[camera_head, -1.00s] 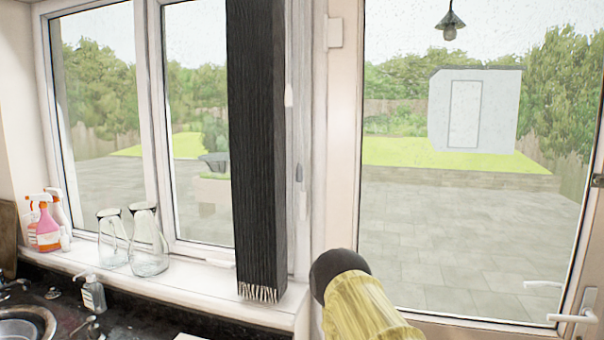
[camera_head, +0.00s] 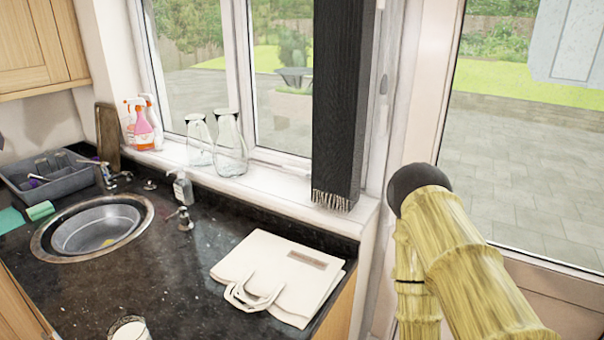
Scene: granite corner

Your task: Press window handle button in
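The white window handle (camera_head: 381,105) is on the window frame, just right of the dark hanging cloth. A small grey part (camera_head: 384,84), which may be its button, shows on it; I cannot tell whether it is pressed in. My arm, with yellow wood-grained links and a dark round joint, rises at the lower right, in front of the wall between window and door. My gripper is not in view.
The dark fringed cloth (camera_head: 341,110) hangs beside the handle. Glass jugs (camera_head: 230,150) and spray bottles (camera_head: 144,130) stand on the sill (camera_head: 270,190). The black counter holds a sink (camera_head: 95,228), a soap dispenser (camera_head: 182,188) and a folded cream bag (camera_head: 283,270).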

